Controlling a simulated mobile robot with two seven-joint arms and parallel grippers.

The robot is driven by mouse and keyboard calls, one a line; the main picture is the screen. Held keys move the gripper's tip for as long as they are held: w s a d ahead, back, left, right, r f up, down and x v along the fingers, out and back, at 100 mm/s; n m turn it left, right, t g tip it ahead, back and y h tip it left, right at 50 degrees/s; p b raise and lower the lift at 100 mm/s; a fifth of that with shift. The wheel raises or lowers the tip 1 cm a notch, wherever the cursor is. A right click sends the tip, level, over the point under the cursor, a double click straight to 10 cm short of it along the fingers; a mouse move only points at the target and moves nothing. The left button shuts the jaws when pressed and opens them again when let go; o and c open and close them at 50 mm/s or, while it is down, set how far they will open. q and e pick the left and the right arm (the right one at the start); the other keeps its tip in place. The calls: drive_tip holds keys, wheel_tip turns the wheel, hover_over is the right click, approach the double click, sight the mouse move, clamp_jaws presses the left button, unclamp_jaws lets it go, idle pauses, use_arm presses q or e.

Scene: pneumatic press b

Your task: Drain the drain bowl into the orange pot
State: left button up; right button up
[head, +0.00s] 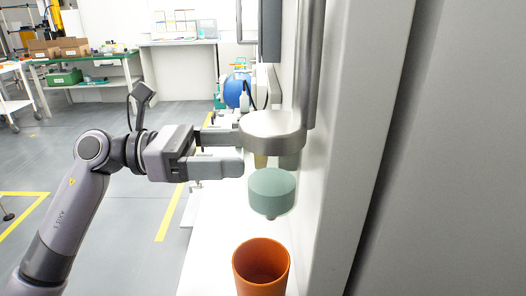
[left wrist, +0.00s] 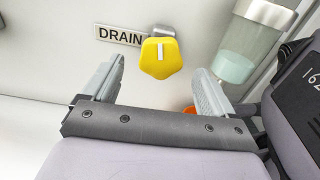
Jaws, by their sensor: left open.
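The drain bowl (head: 272,188) is a clear cup under a round metal cap (head: 272,132), with green-grey liquid in its lower part; it also shows at the right of the left wrist view (left wrist: 236,55). The orange pot (head: 262,270) stands upright below the bowl; a sliver shows in the left wrist view (left wrist: 190,109). A yellow knob (left wrist: 161,60) beside a DRAIN label (left wrist: 120,36) appears between the fingertips of my left gripper (head: 243,152). That gripper is open and empty, left of the bowl in the head view. My right gripper is not in view.
A tall pale wall panel (head: 345,150) stands close on the right. A vertical metal pipe (head: 310,60) rises above the cap. A white surface (head: 212,225) lies below. A blue round object (head: 237,91) is behind. Open grey floor (head: 110,225) lies left.

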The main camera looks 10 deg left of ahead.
use_arm(q)
drive_tip(key=d, duration=0.2)
drive_tip(key=w+d, duration=0.1)
drive_tip(key=d, duration=0.1)
drive_tip(key=shift+d, duration=0.4)
drive_tip(key=c, duration=1)
drive_tip(key=shift+r+n+p, duration=0.15)
drive_tip(key=shift+n+p, duration=0.75)
drive_tip(key=shift+p, duration=0.2)
drive_tip(key=shift+c, duration=0.2)
drive_tip(key=shift+n+p, duration=0.3)
drive_tip(key=shift+n, duration=0.2)
drive_tip(key=shift+f, duration=0.2)
drive_tip(key=o, duration=1)
